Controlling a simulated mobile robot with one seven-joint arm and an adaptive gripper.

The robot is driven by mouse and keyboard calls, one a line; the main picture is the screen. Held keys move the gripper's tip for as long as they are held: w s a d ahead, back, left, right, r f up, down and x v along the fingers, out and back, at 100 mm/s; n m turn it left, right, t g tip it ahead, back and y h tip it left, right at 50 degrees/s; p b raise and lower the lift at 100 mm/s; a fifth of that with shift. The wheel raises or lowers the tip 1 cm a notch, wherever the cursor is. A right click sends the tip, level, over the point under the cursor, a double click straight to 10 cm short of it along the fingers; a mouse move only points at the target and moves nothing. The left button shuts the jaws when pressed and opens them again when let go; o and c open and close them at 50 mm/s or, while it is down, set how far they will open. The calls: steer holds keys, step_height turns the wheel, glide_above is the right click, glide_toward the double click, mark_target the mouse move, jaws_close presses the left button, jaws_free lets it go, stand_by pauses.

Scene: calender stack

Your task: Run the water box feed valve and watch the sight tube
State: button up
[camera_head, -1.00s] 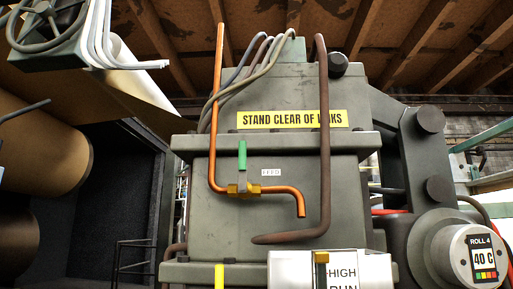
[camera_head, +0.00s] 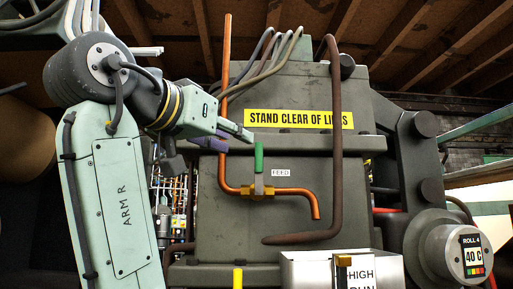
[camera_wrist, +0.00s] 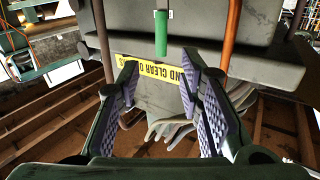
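The feed valve has a brass body (camera_head: 257,191) on an orange copper pipe (camera_head: 224,120), beside a small FEED label (camera_head: 281,173). Its green handle (camera_head: 259,157) stands upright. My gripper (camera_head: 237,140) is just left of the handle's top, with its fingers pointing right toward it. In the wrist view the fingers (camera_wrist: 160,62) are spread apart with nothing held. The green handle (camera_wrist: 161,33) shows beyond the fingertips, roughly centred between them. A pale plate reading HIGH and RUN (camera_head: 362,278) is cut off at the bottom edge; I cannot make out a sight tube's water level.
A brown pipe (camera_head: 335,120) hangs right of the valve. A yellow warning sign (camera_head: 298,119) is on the grey housing (camera_head: 300,78). A roll end with a 40 C display (camera_head: 473,256) is at lower right.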

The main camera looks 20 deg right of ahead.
mark_target(257, 149)
steer(key=p+x, duration=0.3)
steer(key=x, duration=0.7)
steer(key=shift+w+d, duration=0.1)
steer(key=shift+w, duration=0.15)
steer(key=shift+c, duration=0.6)
jaws_close()
